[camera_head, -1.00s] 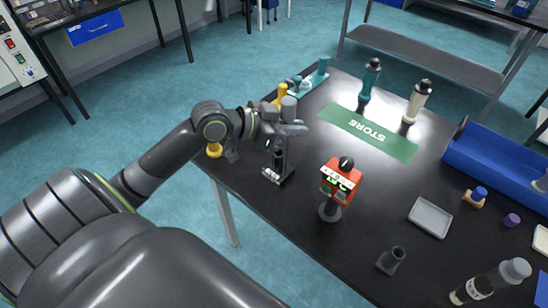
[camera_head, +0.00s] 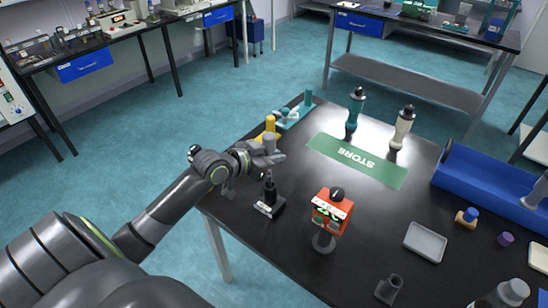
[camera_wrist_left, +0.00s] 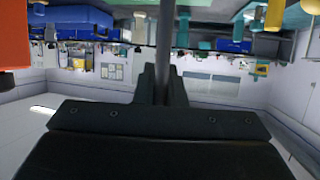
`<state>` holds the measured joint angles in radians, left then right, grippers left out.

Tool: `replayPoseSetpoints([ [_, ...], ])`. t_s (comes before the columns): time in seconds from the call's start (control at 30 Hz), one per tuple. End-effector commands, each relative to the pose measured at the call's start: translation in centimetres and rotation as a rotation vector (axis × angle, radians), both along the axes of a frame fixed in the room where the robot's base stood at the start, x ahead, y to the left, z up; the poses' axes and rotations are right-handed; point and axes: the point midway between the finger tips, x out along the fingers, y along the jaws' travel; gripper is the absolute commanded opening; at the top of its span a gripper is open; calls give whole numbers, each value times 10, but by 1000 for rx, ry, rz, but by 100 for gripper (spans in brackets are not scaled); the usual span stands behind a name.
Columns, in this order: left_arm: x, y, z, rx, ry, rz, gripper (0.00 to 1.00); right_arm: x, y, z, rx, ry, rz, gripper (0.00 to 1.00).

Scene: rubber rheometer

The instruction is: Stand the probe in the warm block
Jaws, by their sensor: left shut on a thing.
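My left gripper (camera_head: 266,158) is shut on a slim grey rod, taken to be the probe (camera_wrist_left: 165,38), which stands between the fingers in the left wrist view. In the head view a grey cylindrical top (camera_head: 268,143) shows just above the gripper. A small black stand with a pale-marked base (camera_head: 268,208) is below the gripper, near the table's left edge. I cannot tell whether it is the warm block, nor whether the probe's lower end touches it. My right gripper is not in view.
An orange device with a display (camera_head: 330,212) stands right of the black stand. Behind are a yellow object (camera_head: 268,127), a teal rack (camera_head: 296,113) and a green STORE mat (camera_head: 356,161) with two bottles beyond it. A grey tray (camera_head: 425,242) and blue bin (camera_head: 490,168) are right.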

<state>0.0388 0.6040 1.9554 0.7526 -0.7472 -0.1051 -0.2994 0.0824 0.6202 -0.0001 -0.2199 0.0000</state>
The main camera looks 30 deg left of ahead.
Motion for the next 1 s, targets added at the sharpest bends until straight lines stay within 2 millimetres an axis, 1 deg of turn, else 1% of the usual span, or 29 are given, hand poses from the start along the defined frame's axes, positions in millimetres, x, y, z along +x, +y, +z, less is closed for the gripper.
replayPoseSetpoints([
  [0.07, 0, 0, -5, -1, -1, 0, 0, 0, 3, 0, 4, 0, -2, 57],
  [0.2, 0, 0, -5, 0, -2, 0, 0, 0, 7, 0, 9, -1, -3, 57],
  [0.4, 0, 0, -9, 1, -1, 0, 0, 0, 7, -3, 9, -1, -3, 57],
  [0.43, 0, 0, -8, 1, -1, 0, 13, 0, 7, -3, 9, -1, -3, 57],
  [0.57, 0, 0, -8, 1, -1, 0, 30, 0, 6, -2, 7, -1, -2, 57],
  [0.6, 0, 0, -8, 1, -1, 0, 32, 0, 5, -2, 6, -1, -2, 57],
  [0.83, 0, 0, -7, 1, -1, 0, 32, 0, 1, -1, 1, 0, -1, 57],
  [0.93, 0, 0, -3, 1, -1, 0, 32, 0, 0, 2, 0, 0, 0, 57],
  [1.0, -5, 3, -4, 4, 0, 1, 32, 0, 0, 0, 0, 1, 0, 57],
])
